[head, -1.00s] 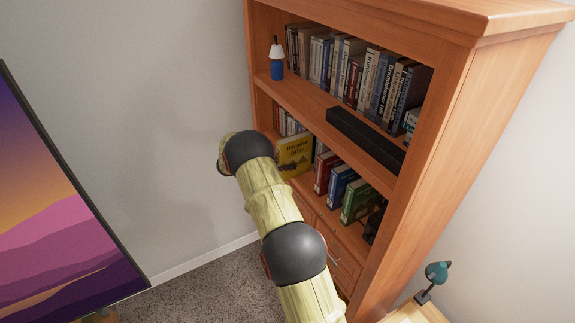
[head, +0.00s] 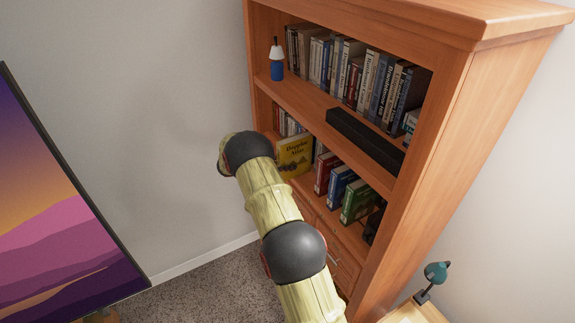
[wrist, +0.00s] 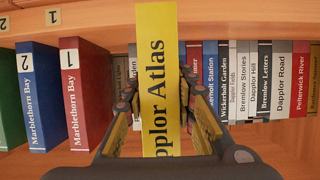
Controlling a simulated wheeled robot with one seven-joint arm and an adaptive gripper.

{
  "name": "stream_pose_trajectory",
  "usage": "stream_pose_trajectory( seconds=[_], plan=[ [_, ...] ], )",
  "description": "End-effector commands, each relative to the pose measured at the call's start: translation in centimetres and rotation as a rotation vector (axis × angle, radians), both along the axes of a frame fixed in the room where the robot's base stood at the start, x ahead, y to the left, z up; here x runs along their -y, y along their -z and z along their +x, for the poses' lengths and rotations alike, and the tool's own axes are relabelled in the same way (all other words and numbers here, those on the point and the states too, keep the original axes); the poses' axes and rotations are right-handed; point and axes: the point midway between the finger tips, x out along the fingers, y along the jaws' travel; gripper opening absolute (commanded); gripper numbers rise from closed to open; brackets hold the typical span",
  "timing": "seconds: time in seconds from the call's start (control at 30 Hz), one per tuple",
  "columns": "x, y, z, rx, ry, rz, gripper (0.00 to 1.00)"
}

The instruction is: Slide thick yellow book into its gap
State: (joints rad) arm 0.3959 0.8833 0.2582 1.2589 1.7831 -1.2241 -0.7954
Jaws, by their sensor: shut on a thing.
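The thick yellow book (head: 294,157), titled Dapplor Atlas, stands upright at the lower shelf of the bookcase, its cover showing in the head view. In the wrist view its yellow spine (wrist: 158,45) is between the fingers of my gripper (wrist: 159,104), which is shut on it. My arm hides the gripper in the head view. How deep the book sits is unclear.
Blue (head: 340,185) and green (head: 358,202) books stand beside the red one. The shelf edge carries numbered labels, 1 (wrist: 53,16) and 2 (wrist: 4,23). A black bar (head: 365,142) lies on the shelf above. The bookcase's side panel (head: 455,150) is at right.

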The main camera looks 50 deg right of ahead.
Motion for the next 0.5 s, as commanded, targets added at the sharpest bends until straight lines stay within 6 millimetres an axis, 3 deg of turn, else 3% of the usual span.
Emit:
stream_pose_trajectory(
  seconds=[0.5],
  plan=[
    [0.43, -0.16, -0.07, 0.002, 0.000, -0.002, 0.00]
  ],
)
